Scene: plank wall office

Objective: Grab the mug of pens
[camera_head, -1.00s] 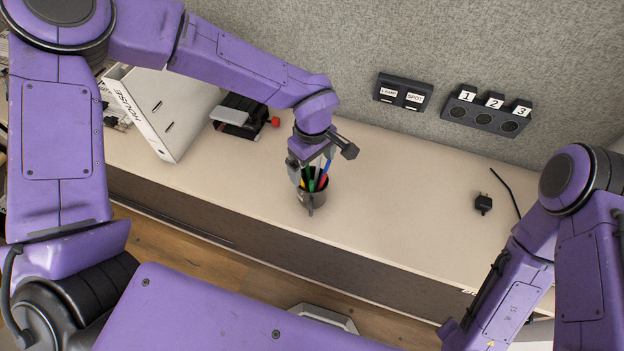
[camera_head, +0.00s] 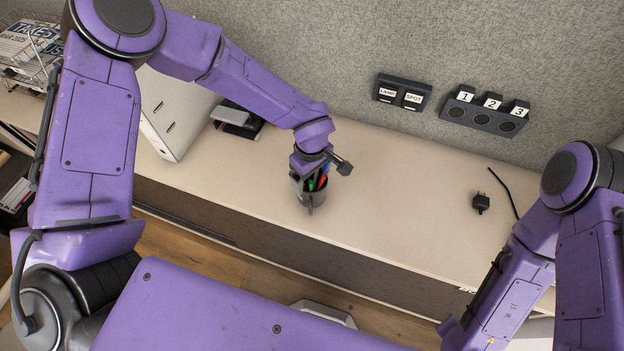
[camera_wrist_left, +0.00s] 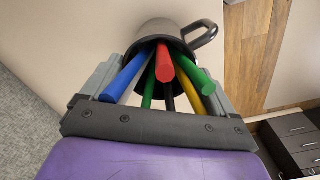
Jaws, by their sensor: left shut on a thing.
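The dark mug (camera_head: 315,198) with several coloured pens (camera_head: 318,181) in it stands upright on the pale desk (camera_head: 390,215). My left gripper (camera_head: 310,184) comes down over it from above and is shut on the mug. In the left wrist view the mug (camera_wrist_left: 165,30) sits between the two fingers of my left gripper (camera_wrist_left: 160,75), with its handle to the right. Blue, red, green, yellow and black pens point towards the wrist camera. My right arm shows at the right of the head view, but its gripper is out of view.
A wire basket with magazines (camera_head: 30,50) is at far left. Wall switches (camera_head: 402,92), a socket strip (camera_head: 485,112) and a black plug (camera_head: 481,203) are right. The desk between is clear.

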